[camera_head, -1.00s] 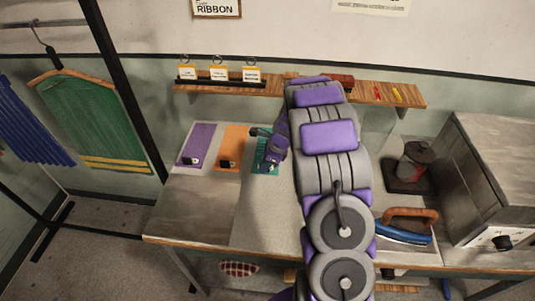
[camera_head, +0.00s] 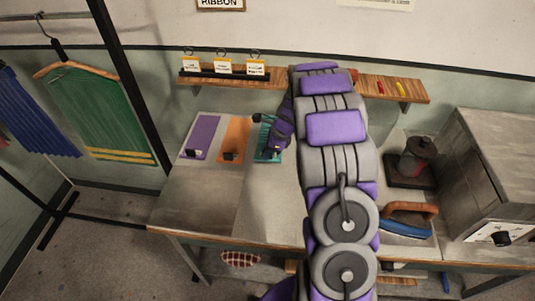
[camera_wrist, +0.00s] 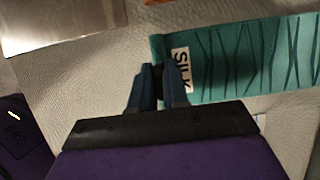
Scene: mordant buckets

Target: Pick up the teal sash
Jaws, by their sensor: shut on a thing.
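The teal sash (camera_head: 264,139) is at the right end of a row of flat sashes on the worktable in the head view. In the wrist view the teal sash (camera_wrist: 240,62) stretches right from the fingertips, with dark wavy lines and a white label (camera_wrist: 181,69) reading SILK. My gripper (camera_wrist: 160,72) is shut at the sash's left end there, with a dark piece between the fingertips. I cannot tell whether the sash is clear of the table.
A purple sash (camera_head: 202,133) and an orange sash (camera_head: 234,138) lie to the left. A wooden shelf (camera_head: 385,88) runs behind. An iron (camera_head: 406,222), a dark pot (camera_head: 418,155) and a metal box (camera_head: 490,165) stand right. The worktable's front left (camera_head: 200,200) is clear.

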